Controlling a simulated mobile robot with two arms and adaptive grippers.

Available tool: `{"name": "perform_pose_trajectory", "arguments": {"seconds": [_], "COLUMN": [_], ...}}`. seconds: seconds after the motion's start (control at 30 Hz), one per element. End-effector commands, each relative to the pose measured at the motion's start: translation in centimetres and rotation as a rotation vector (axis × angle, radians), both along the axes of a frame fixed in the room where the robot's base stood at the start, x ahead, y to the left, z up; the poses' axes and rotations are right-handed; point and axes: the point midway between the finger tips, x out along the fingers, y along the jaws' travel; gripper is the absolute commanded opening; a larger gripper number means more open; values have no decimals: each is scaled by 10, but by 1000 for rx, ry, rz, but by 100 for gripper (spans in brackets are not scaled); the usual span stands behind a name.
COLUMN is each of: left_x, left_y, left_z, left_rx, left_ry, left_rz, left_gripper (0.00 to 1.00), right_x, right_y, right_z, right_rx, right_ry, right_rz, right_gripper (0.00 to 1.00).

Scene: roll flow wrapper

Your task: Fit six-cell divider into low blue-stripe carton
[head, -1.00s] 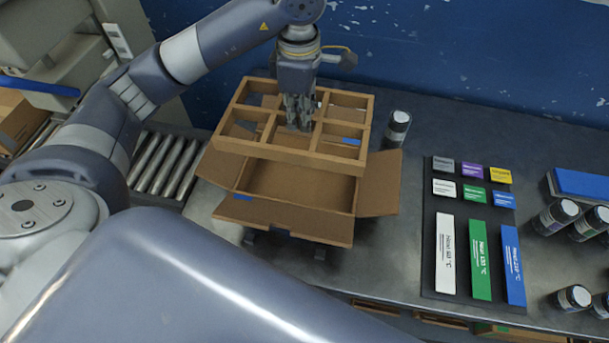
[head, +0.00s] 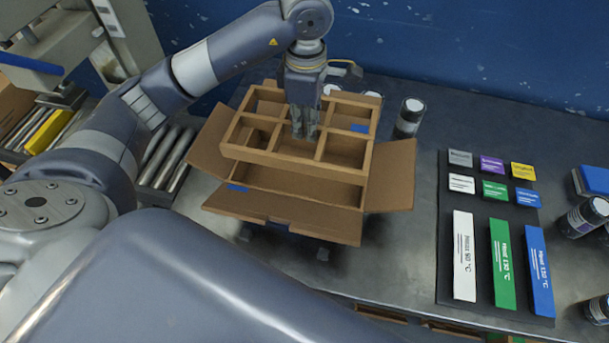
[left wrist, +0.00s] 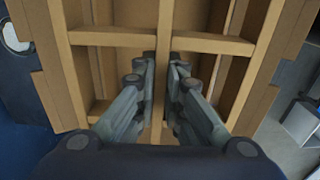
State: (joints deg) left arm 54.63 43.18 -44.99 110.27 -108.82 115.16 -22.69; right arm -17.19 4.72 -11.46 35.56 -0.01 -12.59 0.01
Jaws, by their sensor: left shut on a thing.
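The six-cell divider (head: 270,160) is a brown cardboard grid. My left gripper (head: 304,136) is shut on one of its inner walls, and the left wrist view shows the two fingers (left wrist: 163,95) on either side of that wall. The low carton (head: 300,218) is open with its flaps spread out, and blue stripe marks show on it. The divider is over the carton's opening, covering its rear part; its near edge looks above the carton's inside, and how deep it sits I cannot tell. My right gripper is not in view.
A dark jar (head: 410,117) stands just right of the carton's back corner. A dark board (head: 447,250) with coloured cards lies to the right. Metal rollers (head: 165,160) are on the left. Bare grey table lies between carton and board.

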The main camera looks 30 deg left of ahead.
Motion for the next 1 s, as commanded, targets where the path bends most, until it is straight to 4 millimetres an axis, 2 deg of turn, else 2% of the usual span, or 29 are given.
{"name": "perform_pose_trajectory", "arguments": {"seconds": [0.3, 0.4, 0.67, 0.9, 1.0], "left_x": [-3, -2, -1, -1, 0], "left_y": [0, 0, 0, 0, 0], "left_z": [-79, -98, -124, -158, -161], "left_rx": [1, 0, -1, -1, -1], "left_ry": [9, 5, 3, 3, 0], "left_rz": [2, 1, 1, 2, 1], "left_gripper": [0, 0, 0, 0, 0], "right_x": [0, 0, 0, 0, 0], "right_y": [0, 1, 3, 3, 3], "right_z": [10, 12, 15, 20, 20], "right_rx": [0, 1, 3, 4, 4], "right_ry": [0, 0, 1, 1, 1], "right_rz": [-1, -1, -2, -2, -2], "right_gripper": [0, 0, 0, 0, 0]}}
